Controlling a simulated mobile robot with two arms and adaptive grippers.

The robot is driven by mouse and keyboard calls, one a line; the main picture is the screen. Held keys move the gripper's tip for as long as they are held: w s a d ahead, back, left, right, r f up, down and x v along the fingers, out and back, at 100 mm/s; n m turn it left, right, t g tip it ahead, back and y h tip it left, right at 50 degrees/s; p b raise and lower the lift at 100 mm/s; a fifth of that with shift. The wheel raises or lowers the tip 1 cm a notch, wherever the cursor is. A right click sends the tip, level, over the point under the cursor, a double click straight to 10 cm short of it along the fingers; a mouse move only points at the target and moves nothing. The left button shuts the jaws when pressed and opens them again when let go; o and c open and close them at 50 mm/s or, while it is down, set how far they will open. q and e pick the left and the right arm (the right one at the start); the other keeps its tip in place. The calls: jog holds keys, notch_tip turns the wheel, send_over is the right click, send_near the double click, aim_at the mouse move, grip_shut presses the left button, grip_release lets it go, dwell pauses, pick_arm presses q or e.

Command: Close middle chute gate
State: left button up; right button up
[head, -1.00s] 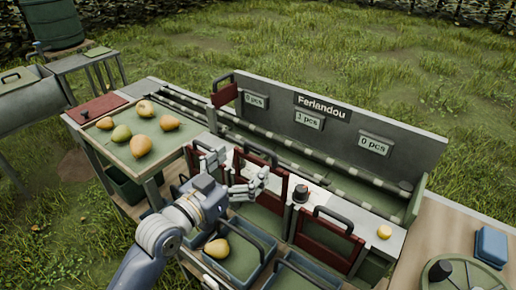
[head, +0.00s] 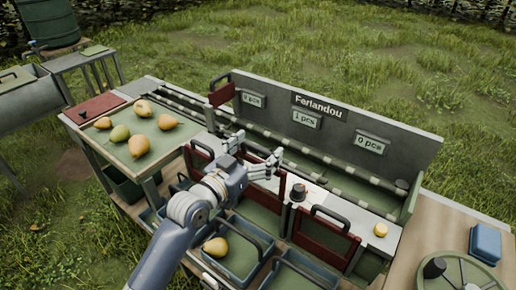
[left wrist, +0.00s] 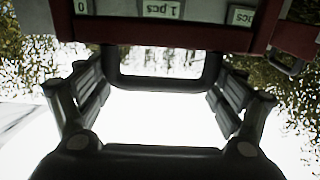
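The middle chute gate (head: 281,186) is a red panel with a dark loop handle, largely hidden behind my left gripper in the head view. A green chute surface (head: 262,218) shows below it. My left gripper (head: 270,164) is open at the gate's upper part. In the left wrist view the dark handle (left wrist: 165,83) lies between the spread fingers of my left gripper (left wrist: 162,100), with gaps on both sides. The red gate edge (left wrist: 165,33) shows behind it. My right gripper is not in view.
The left gate (head: 199,160) and right gate (head: 322,239) flank the middle one. A blue crate (head: 232,262) with a pear (head: 216,247) sits below. Several pears lie on the sorting table (head: 112,150).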

aim_at(258, 188)
pick_arm(q)
jog(key=shift+c, duration=1.4)
notch_tip(258, 188, down, 10)
jog(key=b, duration=0.5)
jog(key=shift+r+b, duration=0.2)
jog(key=shift+b, duration=0.15)
jog(key=shift+s+d+f, duration=0.1)
jog(key=shift+f, duration=0.3)
jog(key=o, duration=1.2)
jog(key=shift+f, duration=0.1)
jog(key=v, duration=1.2)
